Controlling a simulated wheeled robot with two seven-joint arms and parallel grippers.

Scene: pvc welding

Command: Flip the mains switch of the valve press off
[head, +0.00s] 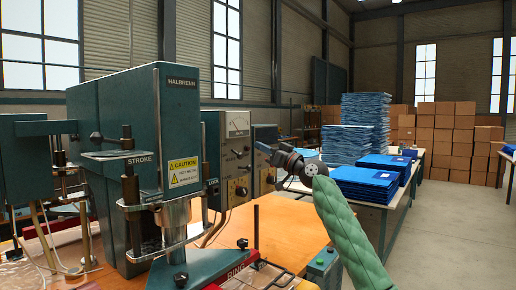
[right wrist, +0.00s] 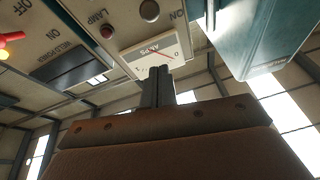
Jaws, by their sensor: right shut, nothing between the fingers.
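The valve press (head: 140,150) is a teal machine marked HALBRENN on the left in the head view. Its grey control box (head: 237,150) with a dial and knobs stands just behind it. My right gripper (head: 260,147) is shut and empty in front of the box's right side. In the right wrist view the shut fingertips (right wrist: 158,74) point at the panel, overlapping the lower edge of the AMPS meter (right wrist: 150,55). My left gripper is out of view.
A teal housing (right wrist: 262,35) is close on the right. Blue stacks (head: 365,125) stand on a table behind my right arm.

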